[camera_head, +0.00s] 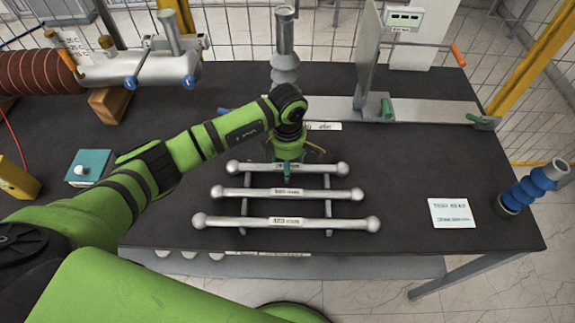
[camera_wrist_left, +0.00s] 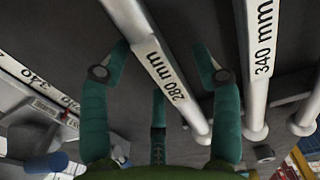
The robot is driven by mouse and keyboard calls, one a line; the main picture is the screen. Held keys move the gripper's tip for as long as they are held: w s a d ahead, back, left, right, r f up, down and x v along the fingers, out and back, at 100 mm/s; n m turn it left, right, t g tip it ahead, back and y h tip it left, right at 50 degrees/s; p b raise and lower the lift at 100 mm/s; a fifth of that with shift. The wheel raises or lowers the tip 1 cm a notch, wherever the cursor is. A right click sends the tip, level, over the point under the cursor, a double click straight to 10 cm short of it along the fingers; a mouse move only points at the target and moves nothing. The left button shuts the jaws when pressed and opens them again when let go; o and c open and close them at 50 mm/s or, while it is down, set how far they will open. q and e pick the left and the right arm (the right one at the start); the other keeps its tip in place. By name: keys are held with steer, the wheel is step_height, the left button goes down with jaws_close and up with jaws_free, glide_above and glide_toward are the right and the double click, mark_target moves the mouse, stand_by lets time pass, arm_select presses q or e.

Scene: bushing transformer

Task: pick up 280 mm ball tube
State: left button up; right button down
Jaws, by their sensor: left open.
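The 280 mm ball tube (camera_head: 258,169) is a silver bar with a ball at each end, the farthest and shortest of the three tubes lying across a rack. My left gripper (camera_head: 288,163) is over its middle. In the left wrist view, the open left gripper (camera_wrist_left: 160,65) has its fingers on either side of the tube (camera_wrist_left: 150,45), whose label reads "280 mm". A gap shows between the tube and each finger. My right gripper is in neither view.
The "340 mm" tube (camera_wrist_left: 257,85) lies beside it, the middle tube (camera_head: 240,192) in the head view. The longest tube (camera_head: 240,222) is nearest. A silver fixture (camera_head: 430,108) stands behind; a white card (camera_head: 452,213) lies right. Black table surface is free around it.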

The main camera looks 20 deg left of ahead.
arm_select(q)
jaws_close()
steer(key=shift+r, duration=0.1)
